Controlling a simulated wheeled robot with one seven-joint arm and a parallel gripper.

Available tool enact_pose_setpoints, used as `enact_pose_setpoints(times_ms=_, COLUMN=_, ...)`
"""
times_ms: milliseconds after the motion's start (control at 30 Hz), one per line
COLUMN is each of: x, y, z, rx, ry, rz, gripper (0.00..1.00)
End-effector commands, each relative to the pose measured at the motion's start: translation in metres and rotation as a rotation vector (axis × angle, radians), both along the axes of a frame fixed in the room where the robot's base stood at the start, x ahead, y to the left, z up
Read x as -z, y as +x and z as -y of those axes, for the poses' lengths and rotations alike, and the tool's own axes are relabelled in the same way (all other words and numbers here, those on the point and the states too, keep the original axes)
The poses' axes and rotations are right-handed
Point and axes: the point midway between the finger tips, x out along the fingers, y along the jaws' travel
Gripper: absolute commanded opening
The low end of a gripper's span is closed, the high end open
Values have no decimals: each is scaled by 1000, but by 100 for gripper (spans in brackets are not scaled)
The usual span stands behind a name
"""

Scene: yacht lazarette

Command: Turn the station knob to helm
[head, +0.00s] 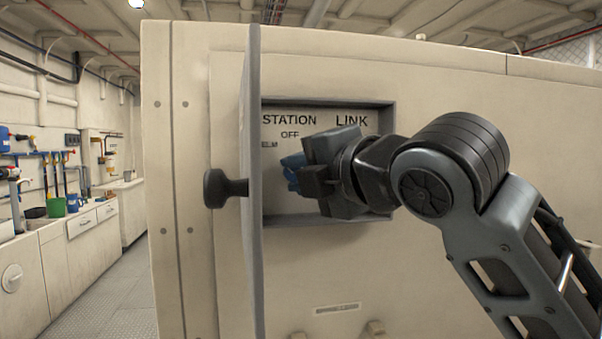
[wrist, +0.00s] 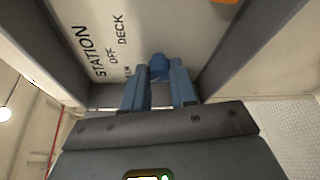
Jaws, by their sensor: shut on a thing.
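The blue station knob (wrist: 159,66) shows in the wrist view between my fingertips, on the back panel of a recessed box. My gripper (wrist: 158,80) is shut on it. In the head view my gripper (head: 296,172) reaches into the box from the right and hides most of the knob. The STATION label (head: 289,120) has OFF below it, and a partly covered word ending in "LM" at the left. DECK (wrist: 121,30) reads in the wrist view. I cannot tell which mark the knob points at.
A grey door (head: 250,270) with a black handle (head: 222,188) stands open at the box's left side. A LINK label (head: 351,121) is right of STATION; its control is hidden by my arm. An orange part (wrist: 226,2) shows at the wrist view's top edge.

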Motion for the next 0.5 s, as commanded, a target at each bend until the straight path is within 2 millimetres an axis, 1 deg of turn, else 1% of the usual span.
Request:
enact_pose_setpoints(times_ms=33, x=2, y=0, z=-1, rx=-2, ry=-3, rz=-5, gripper=0)
enact_pose_setpoints(times_ms=200, x=2, y=0, z=-1, rx=-3, ry=-3, rz=-5, gripper=0)
enact_pose_setpoints(times_ms=233, x=2, y=0, z=-1, rx=-3, ry=-3, rz=-5, gripper=30)
enact_pose_setpoints(times_ms=467, x=1, y=0, z=-1, rx=-1, ry=-1, rz=-2, gripper=52)
enact_pose_setpoints(times_ms=500, x=1, y=0, z=-1, rx=-1, ry=-1, rz=-2, gripper=52)
